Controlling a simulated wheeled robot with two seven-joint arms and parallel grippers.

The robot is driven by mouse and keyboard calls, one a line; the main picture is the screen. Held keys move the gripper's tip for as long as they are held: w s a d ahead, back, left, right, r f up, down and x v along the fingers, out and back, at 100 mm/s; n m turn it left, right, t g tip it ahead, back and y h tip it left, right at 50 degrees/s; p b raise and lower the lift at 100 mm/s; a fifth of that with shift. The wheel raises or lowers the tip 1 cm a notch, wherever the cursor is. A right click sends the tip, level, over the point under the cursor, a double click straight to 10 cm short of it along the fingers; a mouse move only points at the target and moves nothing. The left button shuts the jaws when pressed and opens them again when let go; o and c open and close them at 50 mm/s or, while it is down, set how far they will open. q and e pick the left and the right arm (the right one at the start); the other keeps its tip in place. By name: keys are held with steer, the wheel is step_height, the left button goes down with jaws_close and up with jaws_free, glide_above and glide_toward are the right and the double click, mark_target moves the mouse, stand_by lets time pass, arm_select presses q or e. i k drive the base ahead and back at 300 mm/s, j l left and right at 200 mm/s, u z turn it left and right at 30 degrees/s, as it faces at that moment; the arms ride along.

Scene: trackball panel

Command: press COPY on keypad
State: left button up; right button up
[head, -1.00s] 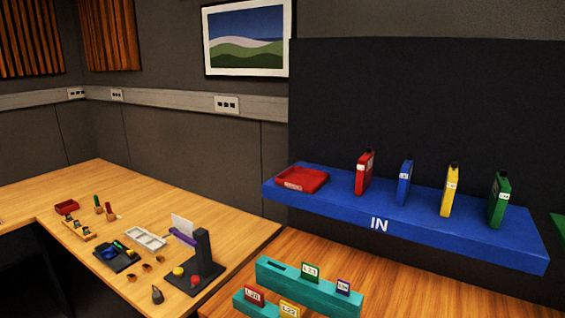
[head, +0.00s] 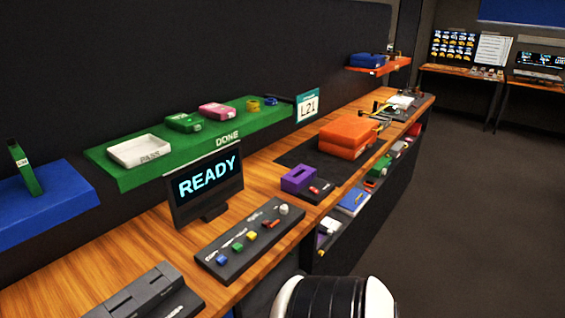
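The keypad (head: 232,262) is a dark slanted panel on the wooden counter, in front of the monitor. It carries a row of coloured controls: a blue button (head: 222,260) at the near left end, then a green button (head: 238,247), a yellow button (head: 252,236), a red control (head: 271,223) and a whitish ball or knob (head: 283,209) at the far end. Small white labels lie beside the buttons; the one by the blue button seems to read COPY, but it is tiny. The monitor (head: 207,181) reads READY. Neither gripper is in view.
A dark device (head: 145,293) sits at the near left of the counter. A purple box (head: 298,179) and orange case (head: 348,138) stand farther right. The green DONE shelf (head: 200,147) overhangs behind the monitor. Bare counter (head: 180,250) lies left of the keypad.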

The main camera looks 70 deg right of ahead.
mark_target(221, 260)
steer(key=z, duration=2.1)
